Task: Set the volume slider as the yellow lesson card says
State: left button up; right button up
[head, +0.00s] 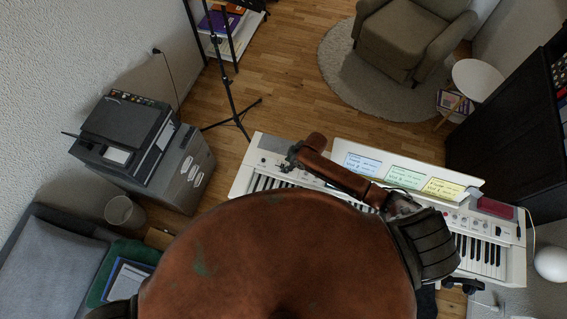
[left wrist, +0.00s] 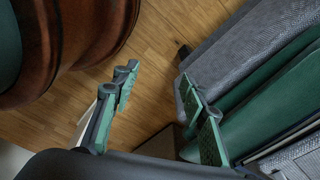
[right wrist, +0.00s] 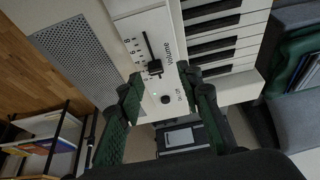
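The digital piano (head: 262,150) stands beyond my body. Its volume slider shows in the right wrist view: a black knob (right wrist: 154,68) near the low-number end of a dark slot, beside the printed word "Volume". My right gripper (head: 289,160) is over the piano's left end. In the right wrist view my right gripper (right wrist: 162,88) is open and empty, its fingertips to either side just below the knob. The yellow lesson card (head: 443,188) stands on the music rest; its writing is too small to read. My left gripper (left wrist: 158,82) is open and empty, away from the piano.
A round on/off button (right wrist: 165,99) lies close to the slider, between my right fingers. A blue card (head: 362,165) and a green card (head: 405,177) stand left of the yellow one. A red object (head: 496,208) lies at the piano's right. A grey sofa (left wrist: 255,50) is near my left gripper.

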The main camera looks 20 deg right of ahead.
aim_at(283, 166)
jog(key=w+f, duration=0.1)
jog(key=f, duration=0.1)
jog(key=w+a+f, duration=0.1)
jog(key=f, duration=0.1)
jog(key=shift+w+a, duration=0.1)
jog(key=shift+w, duration=0.05)
jog(key=shift+s+r, duration=0.25)
jog(key=shift+s, duration=0.15)
jog(key=shift+w+f, duration=0.15)
jog(key=shift+w, duration=0.1)
jog(key=c, duration=0.3)
jog(key=shift+s, duration=0.1)
grip_shut()
